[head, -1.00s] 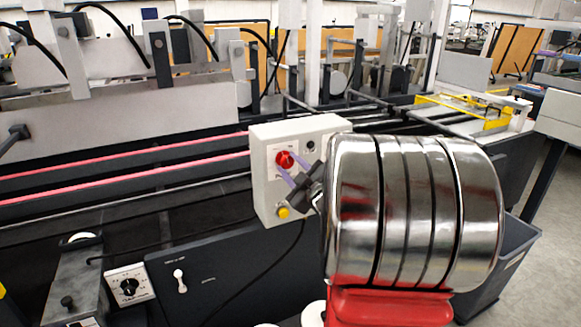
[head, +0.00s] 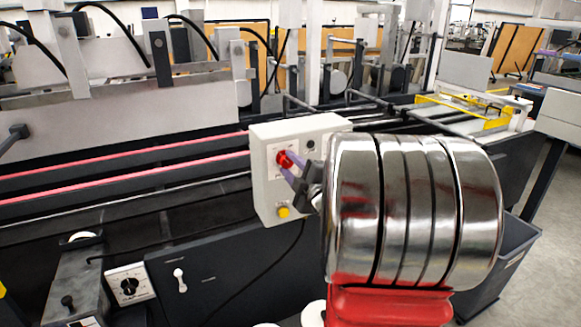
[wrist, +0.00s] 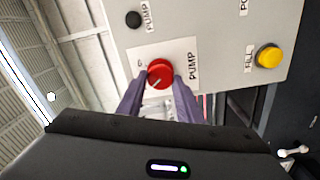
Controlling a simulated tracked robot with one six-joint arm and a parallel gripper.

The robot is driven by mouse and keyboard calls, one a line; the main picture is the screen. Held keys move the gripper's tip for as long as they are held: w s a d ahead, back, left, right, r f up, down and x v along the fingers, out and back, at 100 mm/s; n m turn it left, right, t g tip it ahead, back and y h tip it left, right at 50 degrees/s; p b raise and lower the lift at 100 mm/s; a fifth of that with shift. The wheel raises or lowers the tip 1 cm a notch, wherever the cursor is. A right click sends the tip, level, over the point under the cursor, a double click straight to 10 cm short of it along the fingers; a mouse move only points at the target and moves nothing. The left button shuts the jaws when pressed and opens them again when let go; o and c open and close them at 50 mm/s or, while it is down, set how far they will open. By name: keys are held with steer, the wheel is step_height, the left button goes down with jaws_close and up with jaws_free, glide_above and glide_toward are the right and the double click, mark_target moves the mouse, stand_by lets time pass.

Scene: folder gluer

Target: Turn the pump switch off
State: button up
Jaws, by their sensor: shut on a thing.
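The pump switch (head: 284,160) is a round red knob on a white label on the front of a pale grey control box. In the wrist view the red knob (wrist: 160,74) has a pale pointer mark, and the word PUMP stands beside it. My gripper (head: 287,164) reaches it from the right in the head view. Its two purple fingers (wrist: 158,86) lie on either side of the knob and are shut on it. The fingers hide part of the knob's edge.
The control box (head: 262,185) also carries a yellow button (head: 283,212) below the knob and a small black button (head: 310,145) at upper right. A grey bin (head: 505,265) stands at right.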

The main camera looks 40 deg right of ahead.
steer(key=shift+a+f, duration=0.15)
steer(key=shift+f, duration=0.05)
steer(key=o, duration=0.8)
steer(key=shift+o, duration=1.1)
steer(key=shift+r, duration=0.1)
steer(key=v, duration=1.3)
steer(key=shift+s, duration=0.4)
steer(key=shift+w+a, duration=0.1)
